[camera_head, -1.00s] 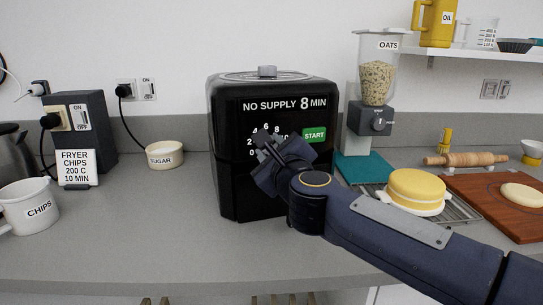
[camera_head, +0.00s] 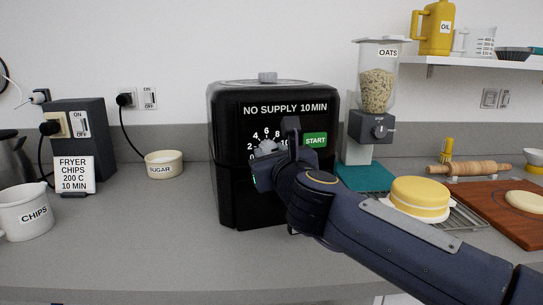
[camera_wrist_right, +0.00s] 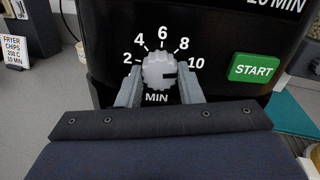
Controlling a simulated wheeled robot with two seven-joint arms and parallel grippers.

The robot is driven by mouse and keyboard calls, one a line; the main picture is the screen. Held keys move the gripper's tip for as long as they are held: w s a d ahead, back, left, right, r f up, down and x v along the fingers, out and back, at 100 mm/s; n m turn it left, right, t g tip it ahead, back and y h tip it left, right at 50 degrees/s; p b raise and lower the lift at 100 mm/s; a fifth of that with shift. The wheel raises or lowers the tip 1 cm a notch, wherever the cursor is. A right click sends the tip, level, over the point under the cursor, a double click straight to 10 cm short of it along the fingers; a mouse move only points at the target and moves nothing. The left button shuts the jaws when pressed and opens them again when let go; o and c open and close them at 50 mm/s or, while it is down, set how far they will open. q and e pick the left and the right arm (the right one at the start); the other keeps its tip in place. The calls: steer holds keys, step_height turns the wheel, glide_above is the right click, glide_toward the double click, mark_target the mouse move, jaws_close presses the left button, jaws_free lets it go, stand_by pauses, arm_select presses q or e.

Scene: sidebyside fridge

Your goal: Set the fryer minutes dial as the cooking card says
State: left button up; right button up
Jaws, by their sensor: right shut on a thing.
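The black fryer (camera_head: 230,130) stands on the counter, and its display (camera_head: 285,108) reads "NO SUPPLY 10 MIN". The grey minutes dial (camera_wrist_right: 160,72) shows in the right wrist view, its dark pointer mark directed right, near the 10. My right gripper (camera_wrist_right: 160,85) is shut on this dial, one finger on each side of it. In the head view my gripper (camera_head: 278,150) partly covers the dial and its scale. The cooking card (camera_head: 73,174) at the left reads "FRYER CHIPS 200 C 10 MIN". My left gripper is not in view.
The green START button (camera_head: 315,140) is right of the dial. A mug labelled CHIPS (camera_head: 25,212), a sugar bowl (camera_head: 164,164) and a dark switch box (camera_head: 90,125) are at the left. An oats dispenser (camera_head: 376,100) and a yellow-topped dish (camera_head: 420,195) are at the right.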

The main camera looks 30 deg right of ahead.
steer(key=shift+f, duration=0.1)
steer(key=o, duration=1)
steer(key=shift+s, duration=0.1)
steer(key=p+v, duration=0.1)
steer(key=v, duration=0.6)
steer(key=shift+s+a, duration=0.15)
steer(key=shift+s, duration=0.15)
